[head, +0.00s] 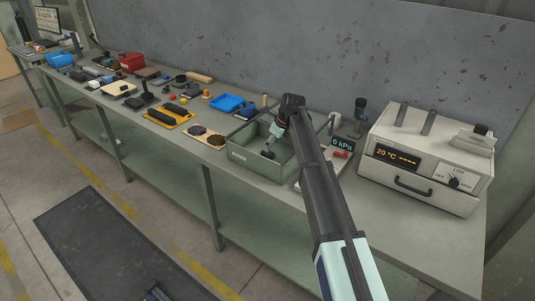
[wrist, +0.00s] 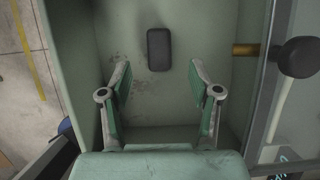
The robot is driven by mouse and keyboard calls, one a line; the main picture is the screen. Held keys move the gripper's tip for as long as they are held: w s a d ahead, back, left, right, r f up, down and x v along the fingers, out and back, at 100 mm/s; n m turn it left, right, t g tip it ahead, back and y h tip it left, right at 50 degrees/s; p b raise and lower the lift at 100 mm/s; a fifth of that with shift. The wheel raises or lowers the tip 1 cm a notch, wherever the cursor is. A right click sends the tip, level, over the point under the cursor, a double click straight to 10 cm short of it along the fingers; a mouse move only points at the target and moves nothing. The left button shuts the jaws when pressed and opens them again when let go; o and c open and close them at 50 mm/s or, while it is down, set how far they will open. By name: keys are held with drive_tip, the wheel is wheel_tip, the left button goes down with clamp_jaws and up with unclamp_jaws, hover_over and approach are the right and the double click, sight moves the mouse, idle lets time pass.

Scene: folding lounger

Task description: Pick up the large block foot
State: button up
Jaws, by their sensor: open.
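A dark, rounded rectangular block (wrist: 158,49), which looks like the large block foot, lies on the floor of a grey-green open bin (wrist: 215,30). It shows as a small black piece in the bin in the head view (head: 268,154). My gripper (wrist: 159,70) is open and empty above the bin floor. Its two green-padded fingers are spread apart, and the block lies just beyond their tips, centred between them in the wrist view. In the head view my gripper (head: 273,139) reaches down into the bin, and my arm hides the bin's right part.
The bin walls stand close around my gripper. A dark knob on a brass rod (wrist: 299,57) is at the bin's right. A heater-like box (head: 420,160) and a pressure readout (head: 342,143) stand right on the bench. A blue tray (head: 226,103) and several small parts lie left.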

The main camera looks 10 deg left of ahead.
sight(267, 154)
drive_tip(key=shift+p+x, duration=1)
drive_tip(key=shift+x, duration=1.8)
drive_tip(key=c, duration=1.1)
